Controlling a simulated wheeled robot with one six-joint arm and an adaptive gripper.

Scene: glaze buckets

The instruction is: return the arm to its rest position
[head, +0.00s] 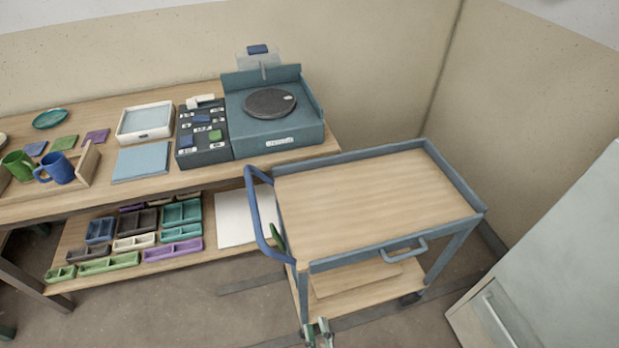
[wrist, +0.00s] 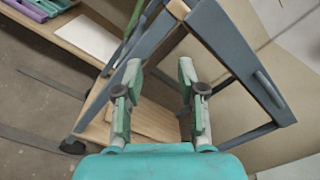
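My gripper (wrist: 159,78) is open in the wrist view, with its two fingers well apart and nothing between them. In the head view my gripper (head: 319,333) shows only at the bottom edge, in front of the wheeled cart (head: 365,205). The cart has a bare wooden top, a blue-grey frame and a blue push handle. In the wrist view the cart's frame (wrist: 225,45) and lower shelf (wrist: 150,118) lie beyond the fingers. I cannot tell whether the fingers touch the cart. The rest of my arm is out of the head view.
A wooden bench (head: 105,190) at left carries mugs, a white tray (head: 146,121) and a blue-grey machine with a round dark plate (head: 269,103). Several coloured bins (head: 137,222) fill its lower shelf. A pale cabinet (head: 560,270) stands at right. Some floor (head: 190,310) is clear.

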